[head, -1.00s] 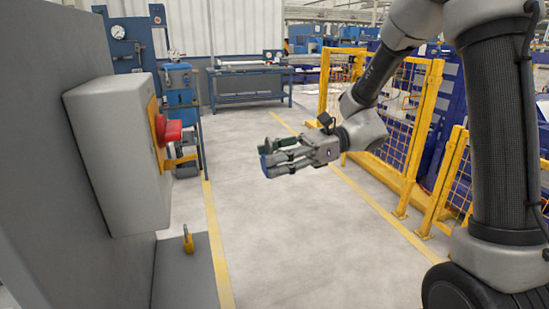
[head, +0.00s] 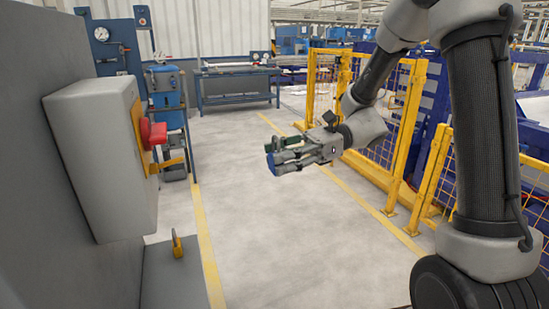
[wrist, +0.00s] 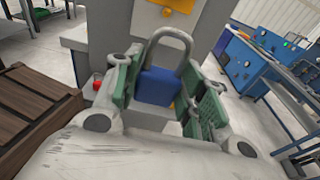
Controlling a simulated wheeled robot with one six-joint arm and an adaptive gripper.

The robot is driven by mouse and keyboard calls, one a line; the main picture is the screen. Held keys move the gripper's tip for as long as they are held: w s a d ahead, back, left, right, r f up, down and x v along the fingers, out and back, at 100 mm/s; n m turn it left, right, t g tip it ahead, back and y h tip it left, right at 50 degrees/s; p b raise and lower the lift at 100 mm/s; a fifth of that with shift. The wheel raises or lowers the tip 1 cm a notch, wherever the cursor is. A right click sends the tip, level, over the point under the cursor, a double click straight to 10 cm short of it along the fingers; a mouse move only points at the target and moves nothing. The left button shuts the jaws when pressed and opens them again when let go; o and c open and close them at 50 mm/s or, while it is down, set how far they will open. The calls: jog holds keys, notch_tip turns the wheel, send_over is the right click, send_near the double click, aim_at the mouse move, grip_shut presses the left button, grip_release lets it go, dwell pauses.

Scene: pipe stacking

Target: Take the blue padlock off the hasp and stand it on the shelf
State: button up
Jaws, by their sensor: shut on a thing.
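The blue padlock (head: 271,163) is between the fingers of my gripper (head: 285,155), held in the air over open floor, clear of the switch box. In the wrist view the blue body (wrist: 157,87) sits between the green finger pads, with its grey shackle (wrist: 182,38) sticking out beyond them. The yellow hasp (head: 171,164) is beside the red switch handle (head: 154,134), with no blue padlock on it. The grey shelf (head: 172,280) is low at left. A small yellow upright thing (head: 177,244) stands on it, too small to identify.
The grey switch box (head: 100,155) juts out above the shelf on the left. Yellow mesh fencing (head: 405,135) stands at right behind my arm. A blue bench (head: 235,85) stands at the back. A brown slatted thing (wrist: 38,110) shows in the wrist view. The middle floor is clear.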

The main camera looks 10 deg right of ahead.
jog(key=shift+f+v, duration=0.2)
jog(key=shift+v, duration=1.3)
send_over(181, 296)
notch_tip(181, 296, down, 24)
jog(key=shift+r, duration=0.1)
jog(key=shift+f, duration=2.25)
